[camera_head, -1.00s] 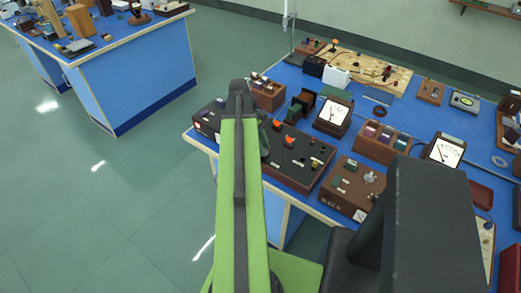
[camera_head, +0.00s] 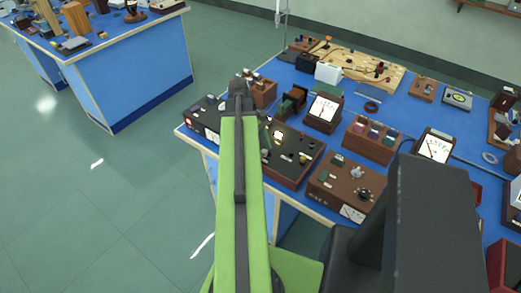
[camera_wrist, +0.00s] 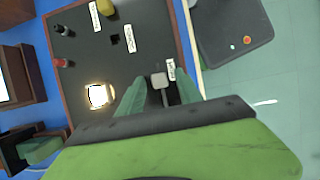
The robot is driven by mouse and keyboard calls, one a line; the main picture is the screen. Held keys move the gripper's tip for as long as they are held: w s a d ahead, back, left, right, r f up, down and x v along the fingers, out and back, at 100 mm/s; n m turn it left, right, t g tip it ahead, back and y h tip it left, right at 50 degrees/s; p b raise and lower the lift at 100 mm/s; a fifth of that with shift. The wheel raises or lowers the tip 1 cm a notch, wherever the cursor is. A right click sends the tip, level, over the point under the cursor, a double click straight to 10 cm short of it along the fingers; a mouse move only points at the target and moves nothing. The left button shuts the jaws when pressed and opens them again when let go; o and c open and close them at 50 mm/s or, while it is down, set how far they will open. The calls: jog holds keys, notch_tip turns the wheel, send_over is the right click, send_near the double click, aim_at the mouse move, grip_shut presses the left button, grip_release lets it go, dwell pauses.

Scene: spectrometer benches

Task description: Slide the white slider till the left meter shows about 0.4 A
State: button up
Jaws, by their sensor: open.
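In the wrist view, my gripper (camera_wrist: 160,88) is open, its two green fingers on either side of a small pale slider knob (camera_wrist: 160,81). I cannot tell whether they touch it. The slider sits near the edge of a dark panel (camera_wrist: 127,58), which also shows in the head view (camera_head: 299,171). In the head view, my green arm hides the gripper and the slider. The left meter (camera_head: 323,109) has a white face with its needle near the middle; its figures are too small to read. A lamp (camera_wrist: 98,95) on the panel glows bright white.
A second meter (camera_head: 434,147) stands further right. A brown box with a dial (camera_head: 347,188) sits right of the panel, and a box with several terminals (camera_head: 372,140) lies behind. Several instruments crowd the blue bench. Open floor (camera_head: 110,200) lies to the left.

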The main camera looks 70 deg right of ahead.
jog(key=p+v, duration=1.6)
jog(key=v, duration=0.1)
jog(key=shift+w, duration=0.2)
jog(key=shift+r, duration=0.1)
jog(key=w+a+f+n+h+b, duration=0.3)
jog(key=w+a+n, duration=0.4)
jog(key=w+a, duration=1.65)
jog(key=w+a+f+m+t+y+b, duration=0.1)
jog(key=w+a+m+t, duration=0.1)
jog(key=a, duration=1.2)
jog(key=w+a+f+m+t, duration=0.2)
jog(key=w+a, duration=0.3)
jog(key=a, duration=0.9)
jog(key=shift+w+f+y+b, duration=0.25)
jog(key=shift+f+y+b, duration=0.05)
jog(key=shift+y+b, duration=0.1)
